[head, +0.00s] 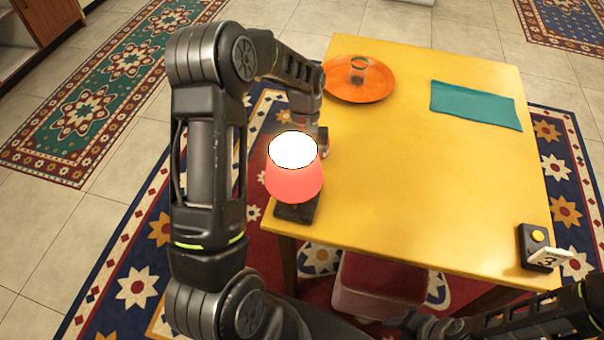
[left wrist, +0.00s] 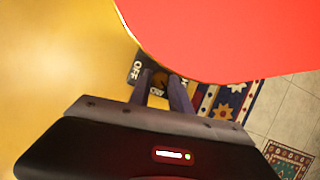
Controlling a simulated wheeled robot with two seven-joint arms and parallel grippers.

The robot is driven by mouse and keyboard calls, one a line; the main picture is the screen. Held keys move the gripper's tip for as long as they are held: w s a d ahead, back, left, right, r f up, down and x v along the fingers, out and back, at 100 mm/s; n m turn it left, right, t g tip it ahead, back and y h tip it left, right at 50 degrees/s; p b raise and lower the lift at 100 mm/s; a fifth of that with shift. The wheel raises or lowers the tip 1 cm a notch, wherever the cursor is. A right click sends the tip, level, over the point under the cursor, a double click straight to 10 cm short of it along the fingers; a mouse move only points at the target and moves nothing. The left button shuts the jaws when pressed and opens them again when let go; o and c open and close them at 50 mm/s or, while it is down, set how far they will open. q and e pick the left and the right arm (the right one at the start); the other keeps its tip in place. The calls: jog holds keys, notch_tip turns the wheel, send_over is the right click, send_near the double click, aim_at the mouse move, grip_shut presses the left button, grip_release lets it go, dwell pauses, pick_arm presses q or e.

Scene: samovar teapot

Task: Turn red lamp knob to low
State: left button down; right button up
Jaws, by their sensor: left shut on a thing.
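The red lamp (head: 294,180) stands at the table's left front edge, its shade glowing and its top bright white. Its dark base (head: 297,212) shows below the shade. In the left wrist view the red shade (left wrist: 230,35) fills the upper right. Below it, a brown knob (left wrist: 158,79) sits on a dark plate with a white OFF label (left wrist: 137,69); other lettering is partly covered. My left gripper (left wrist: 161,80) is shut on the knob, a finger on each side. In the head view the shade and arm mostly hide it. My right gripper (head: 405,322) is low at the front, its jaws unclear.
The yellow table (head: 430,180) is mostly bare in the middle. A black box with a yellow button (head: 538,236) and a white tag sits front right.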

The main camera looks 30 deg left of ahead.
dwell(0.3)
pick_arm(q)
jog(key=c, duration=1.2)
grip_release()
jog(key=v, duration=0.7)
jog(key=shift+w+r+b, duration=0.15)
jog(key=shift+r+b, duration=0.2)
jog(key=shift+b, duration=0.1)
